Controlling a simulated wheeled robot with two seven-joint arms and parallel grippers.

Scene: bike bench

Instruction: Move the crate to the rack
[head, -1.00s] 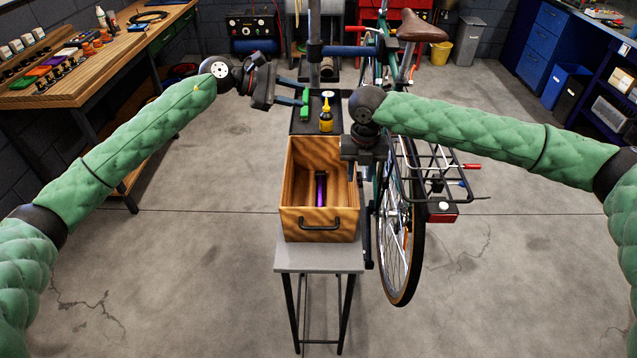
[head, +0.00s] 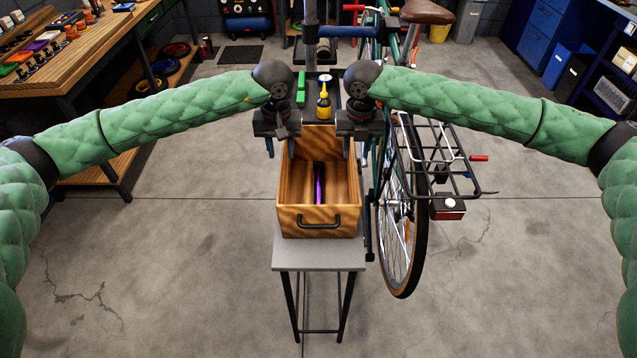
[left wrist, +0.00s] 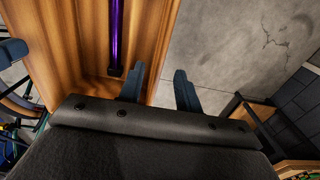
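The wooden crate (head: 319,221) stands on a small grey stand, its dark front handle facing me, with a purple-and-black bar (head: 319,183) inside. My left gripper (head: 280,147) hangs over the crate's left side wall. In the left wrist view its two fingers (left wrist: 159,88) are apart, one on the inner side of the wall and the other outside, with nothing clamped. My right gripper (head: 356,148) is over the right side wall, fingers pointing down and seemingly apart; its fingertips are partly hidden. The bicycle's black rear rack (head: 440,160) is empty, right of the crate.
The bicycle's rear wheel (head: 402,225) stands close to the right of the grey stand (head: 318,258). A yellow bottle (head: 324,104) and a green item (head: 301,88) sit on a dark tray behind the crate. A workbench (head: 95,60) is at the left. Floor in front is clear.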

